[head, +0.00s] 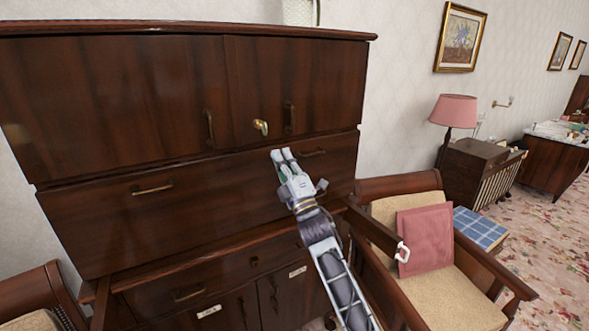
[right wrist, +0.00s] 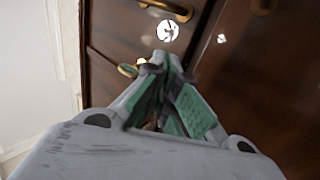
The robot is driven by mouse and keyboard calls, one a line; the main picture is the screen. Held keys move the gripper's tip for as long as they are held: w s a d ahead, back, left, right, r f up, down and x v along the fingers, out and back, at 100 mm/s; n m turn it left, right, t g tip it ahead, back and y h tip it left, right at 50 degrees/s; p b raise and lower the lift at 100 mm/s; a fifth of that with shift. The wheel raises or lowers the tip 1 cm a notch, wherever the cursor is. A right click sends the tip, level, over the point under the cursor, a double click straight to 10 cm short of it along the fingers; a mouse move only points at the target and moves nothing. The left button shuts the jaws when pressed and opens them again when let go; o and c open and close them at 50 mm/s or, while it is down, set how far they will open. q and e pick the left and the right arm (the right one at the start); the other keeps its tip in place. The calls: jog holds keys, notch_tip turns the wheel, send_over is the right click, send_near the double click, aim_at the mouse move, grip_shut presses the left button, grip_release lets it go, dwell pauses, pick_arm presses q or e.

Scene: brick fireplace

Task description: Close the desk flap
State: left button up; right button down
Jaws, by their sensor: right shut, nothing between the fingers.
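The desk is a tall dark wooden cabinet. Its flap (head: 215,205) appears as a wide panel with a brass handle near each end, standing about upright below two upper doors. A thin dark seam shows between flap and doors. My right gripper (head: 282,155) is shut and empty, its tips in front of the flap's upper right part, left of the right handle (head: 314,152). In the right wrist view the shut fingers (right wrist: 165,68) point at dark wood with brass fittings. I cannot tell whether they touch it. My left gripper is not in view.
A drawer (head: 215,276) and lower doors are under the flap. At right, a wooden armchair with a pink cushion (head: 425,240) stands close to my right arm. A pink lamp (head: 455,112) stands farther back.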

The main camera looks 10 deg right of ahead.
jog(key=s+d+b, duration=0.1)
jog(key=s+d, duration=0.1)
jog(key=s, duration=0.4)
jog(key=shift+s+d, duration=0.15)
jog(key=shift+d, duration=0.05)
jog(key=shift+f, duration=0.1)
dwell(0.3)
